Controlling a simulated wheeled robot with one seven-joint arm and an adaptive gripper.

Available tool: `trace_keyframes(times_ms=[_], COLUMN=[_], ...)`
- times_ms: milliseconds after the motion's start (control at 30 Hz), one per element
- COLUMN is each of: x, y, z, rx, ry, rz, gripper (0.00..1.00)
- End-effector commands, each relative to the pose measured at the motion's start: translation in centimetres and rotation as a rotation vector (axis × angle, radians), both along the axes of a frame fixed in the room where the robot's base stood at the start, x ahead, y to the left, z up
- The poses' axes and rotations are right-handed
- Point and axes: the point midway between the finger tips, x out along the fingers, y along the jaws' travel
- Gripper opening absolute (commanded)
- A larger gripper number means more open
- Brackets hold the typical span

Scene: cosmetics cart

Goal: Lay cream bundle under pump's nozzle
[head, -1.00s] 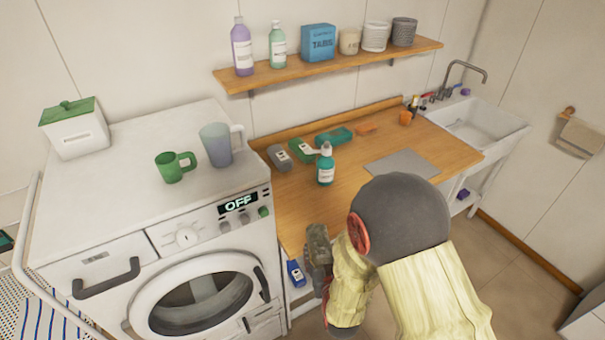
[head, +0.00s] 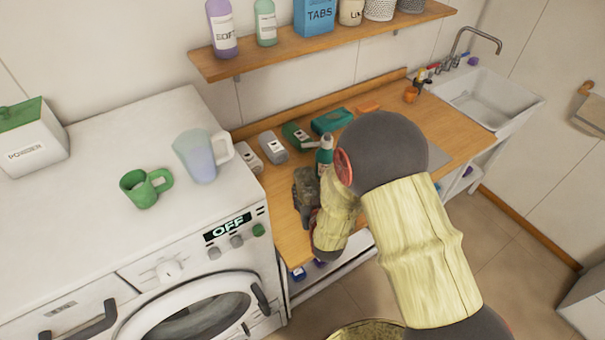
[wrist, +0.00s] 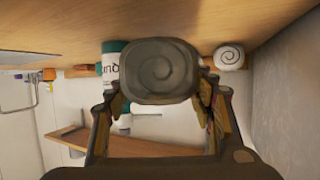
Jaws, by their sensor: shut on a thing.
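My gripper (wrist: 162,95) is shut on a rolled bundle (wrist: 160,70) with a spiral end. The bundle looks grey in shade, so I cannot tell whether it is cream. In the head view, my gripper (head: 306,188) is at the counter's front part, just before the teal pump bottle (head: 325,158), and the held bundle cannot be made out. The bottle stands upright, partly covered by my arm. In the wrist view, which is upside down, the bottle (wrist: 112,62) shows beside and behind the bundle. Whether they touch is unclear, and the nozzle is hard to make out there.
A pale roll (wrist: 229,58) lies to the other side in the wrist view. Grey packs (head: 272,147), a green pack (head: 295,135) and a teal box (head: 332,120) lie behind on the wooden counter (head: 282,196). The washing machine (head: 90,150) stands left.

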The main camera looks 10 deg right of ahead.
Motion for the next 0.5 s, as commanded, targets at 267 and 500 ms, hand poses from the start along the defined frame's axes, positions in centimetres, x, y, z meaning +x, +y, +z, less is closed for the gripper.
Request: trace_keyframes(times_ms=[267, 500], x=[6.9, 10.4], y=[-0.6, -0.8], z=[0.0, 0.0], rx=[-0.001, -0.001], ry=[-0.003, -0.001], rz=[0.0, 0.001], gripper=[0.19, 0.19])
